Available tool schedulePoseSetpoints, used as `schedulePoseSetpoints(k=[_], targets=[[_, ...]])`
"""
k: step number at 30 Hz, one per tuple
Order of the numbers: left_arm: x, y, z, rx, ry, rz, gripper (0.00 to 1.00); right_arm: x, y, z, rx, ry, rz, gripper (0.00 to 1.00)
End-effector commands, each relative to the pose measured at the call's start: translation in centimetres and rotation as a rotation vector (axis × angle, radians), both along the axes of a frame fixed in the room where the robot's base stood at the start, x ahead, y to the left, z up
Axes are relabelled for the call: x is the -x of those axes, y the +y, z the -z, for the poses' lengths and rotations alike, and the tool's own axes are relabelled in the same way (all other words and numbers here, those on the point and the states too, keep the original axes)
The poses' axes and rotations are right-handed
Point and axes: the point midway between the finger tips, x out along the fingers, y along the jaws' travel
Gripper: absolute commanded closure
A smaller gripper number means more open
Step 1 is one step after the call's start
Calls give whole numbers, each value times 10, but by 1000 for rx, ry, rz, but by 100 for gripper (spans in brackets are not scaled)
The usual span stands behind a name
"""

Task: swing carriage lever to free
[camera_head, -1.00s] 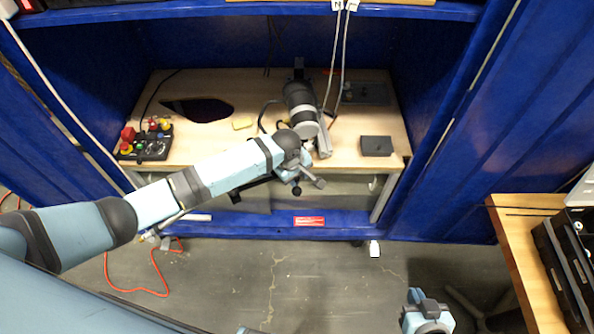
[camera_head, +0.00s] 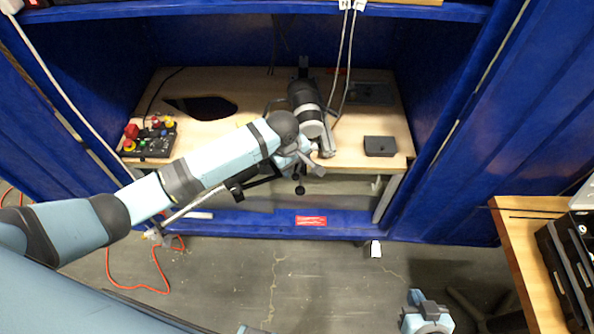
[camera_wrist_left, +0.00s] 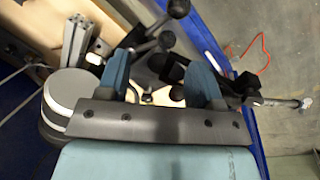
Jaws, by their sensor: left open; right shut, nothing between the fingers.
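A black and white cylindrical thruster (camera_head: 308,112) is mounted at the desk's middle, above a metal rail (camera_head: 328,148). Its rounded end also shows in the left wrist view (camera_wrist_left: 66,92). Dark levers with ball knobs (camera_wrist_left: 168,41) stick out by the rail's front end; I cannot tell which one is the carriage lever. My left gripper (camera_wrist_left: 160,72) is open, its blue fingers on either side of a dark knob (camera_wrist_left: 177,92). Contact cannot be made out. In the head view my left wrist partly covers the lever area. My right gripper (camera_head: 427,318) is low at the bottom right, shut and empty.
A control box (camera_head: 150,140) with coloured buttons sits at the desk's left. A small dark box (camera_head: 380,146) lies on the right. The desk (camera_head: 230,80) stands between blue walls. White cables (camera_head: 342,60) hang to the thruster. A wooden table (camera_head: 520,240) stands at the right.

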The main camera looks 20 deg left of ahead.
Motion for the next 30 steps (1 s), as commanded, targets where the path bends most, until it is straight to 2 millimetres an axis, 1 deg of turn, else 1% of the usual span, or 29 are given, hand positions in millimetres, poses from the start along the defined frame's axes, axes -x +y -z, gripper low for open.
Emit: schedulePoseSetpoints(k=[1, 6, 10, 15, 23, 24, 26, 27, 29, 30], targets=[[2, 2, -12, 1, -3, 0, 40, 0, 0, 1, 0, 0, 0, 100], [7, 7, -47, 0, -3, -1, 40, 0, -1, 4, 2, 3, 0, 100], [10, 10, -66, 0, 0, -2, 40, 1, -1, 5, 2, 6, -1, 100], [12, 12, -77, -1, 0, -2, 40, 1, -1, 6, 3, 6, -1, 100], [12, 12, -79, -2, 1, -3, 40, 1, 0, 5, 2, 5, -1, 100], [12, 12, -79, -1, 1, -3, 44, 1, 0, 5, 2, 5, -1, 100], [13, 12, -76, 7, 2, -8, 58, 0, 0, 5, 1, 3, -1, 100], [14, 11, -72, 26, 3, -20, 67, 0, 0, 8, 0, 2, -2, 100], [20, 9, -60, 84, 8, -54, 81, 0, 0, 14, -1, 0, -2, 100], [25, 7, -49, 144, 12, -92, 90, -1, 1, 20, -2, 0, -1, 100]])
